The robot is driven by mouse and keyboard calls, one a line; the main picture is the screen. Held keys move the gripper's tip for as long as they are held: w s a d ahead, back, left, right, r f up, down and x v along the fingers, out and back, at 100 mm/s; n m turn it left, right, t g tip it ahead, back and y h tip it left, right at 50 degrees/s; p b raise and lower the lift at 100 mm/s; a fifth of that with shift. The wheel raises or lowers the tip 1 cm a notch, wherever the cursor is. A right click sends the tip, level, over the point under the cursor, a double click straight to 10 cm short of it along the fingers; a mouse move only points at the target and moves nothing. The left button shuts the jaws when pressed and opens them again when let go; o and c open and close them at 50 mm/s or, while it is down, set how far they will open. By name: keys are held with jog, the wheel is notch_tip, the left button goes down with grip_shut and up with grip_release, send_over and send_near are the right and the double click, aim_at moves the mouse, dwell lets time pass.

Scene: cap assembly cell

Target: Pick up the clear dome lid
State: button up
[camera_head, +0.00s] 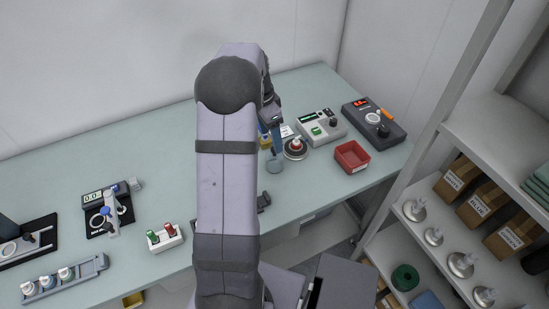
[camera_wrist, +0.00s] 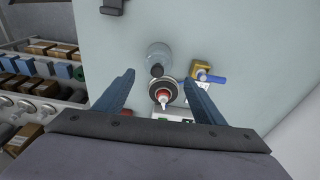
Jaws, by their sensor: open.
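The clear dome lid (camera_wrist: 157,51) stands on the pale green table in the wrist view, a see-through round shape with a dark knob (camera_wrist: 157,70). In the head view the lid (camera_head: 275,166) is a faint bluish shape just below my fingers. My gripper (camera_wrist: 158,79) is open, its two blue fingers spread apart with nothing between them held. The lid lies beyond the fingertips in the wrist view, close to midway between them. In the head view my gripper (camera_head: 274,138) is partly hidden by my arm.
A red-capped bottle (camera_wrist: 163,95) on a round dark-rimmed base stands right beside the lid. A yellow fixture with a blue handle (camera_wrist: 212,78) is to its right. A red bin (camera_head: 352,157) and two control boxes (camera_head: 322,128) (camera_head: 380,125) stand right in the head view.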

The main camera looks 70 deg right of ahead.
aim_at(275, 158)
jog(key=shift+m, duration=0.5)
jog(key=shift+s+d+f+p, duration=0.15)
jog(key=shift+f+p, duration=0.35)
jog(key=shift+f, duration=0.6)
jog(key=shift+s+f+p, duration=0.1)
jog(key=shift+f+p, duration=0.2)
jog(key=shift+p, duration=0.15)
jog(key=f, duration=0.1)
jog(key=f+p, duration=0.2)
jog(key=shift+s, duration=0.25)
jog(key=shift+s+f, duration=0.1)
jog(key=shift+f, duration=0.65)
jog(key=c, duration=1)
